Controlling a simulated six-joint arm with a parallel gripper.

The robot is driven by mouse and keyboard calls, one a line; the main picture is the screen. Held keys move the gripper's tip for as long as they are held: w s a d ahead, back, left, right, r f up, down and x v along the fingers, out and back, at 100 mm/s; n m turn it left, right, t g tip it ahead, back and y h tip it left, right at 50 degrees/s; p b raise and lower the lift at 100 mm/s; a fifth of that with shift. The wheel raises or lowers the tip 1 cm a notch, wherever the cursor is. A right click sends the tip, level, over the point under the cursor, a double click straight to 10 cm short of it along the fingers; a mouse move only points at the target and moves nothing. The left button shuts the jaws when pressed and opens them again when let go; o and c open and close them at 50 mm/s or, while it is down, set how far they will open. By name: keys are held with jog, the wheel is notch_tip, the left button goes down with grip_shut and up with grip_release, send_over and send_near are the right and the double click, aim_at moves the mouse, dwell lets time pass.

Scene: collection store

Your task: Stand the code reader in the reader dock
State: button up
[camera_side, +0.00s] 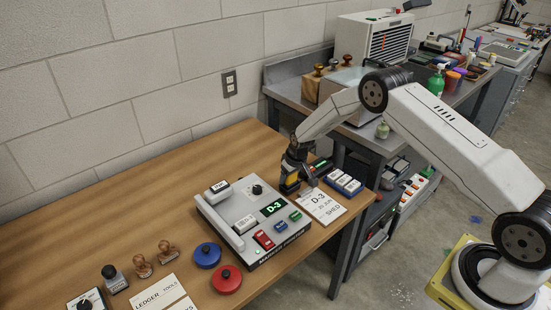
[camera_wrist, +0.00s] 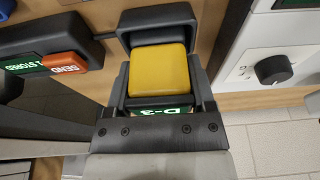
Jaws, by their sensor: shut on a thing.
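My gripper (camera_side: 290,184) is shut on a black and yellow thing, which I take to be the code reader (camera_side: 291,177). In the wrist view the reader (camera_wrist: 157,68) shows a yellow block in a dark surround, between the fingers of my gripper (camera_wrist: 157,88). A green D-3 label shows below the yellow block. Its lower end is hidden in the side view. A black unit (camera_wrist: 45,55) with a green face marked STORES and an orange SEND button lies close to the left; it also shows beside my gripper in the side view (camera_side: 321,166). I cannot tell which thing is the dock.
A grey console (camera_side: 241,226) with a knob, a lit D-3 display and coloured keys stands left of my gripper. A D-3 SHED card (camera_side: 321,206) and blue-and-white boxes (camera_side: 344,182) lie to the right, near the table edge. The table's left back (camera_side: 150,205) is clear.

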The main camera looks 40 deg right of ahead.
jog(key=o, duration=0.7)
jog(key=shift+r, duration=0.15)
jog(key=v, duration=1)
jog(key=shift+r, duration=0.35)
dwell(0.4)
jog(key=shift+s+r, duration=0.1)
jog(key=shift+s, duration=0.05)
dwell(0.3)
jog(key=shift+g, duration=0.3)
jog(key=s+a+r, duration=0.3)
jog(key=s, duration=0.6)
jog(key=s+a+r, duration=0.3)
jog(key=s, duration=0.6)
jog(key=s+a+r, duration=0.3)
jog(key=s+r, duration=0.1)
jog(key=s, duration=0.5)
jog(key=shift+s+r, duration=0.1)
jog(key=shift+s, duration=0.25)
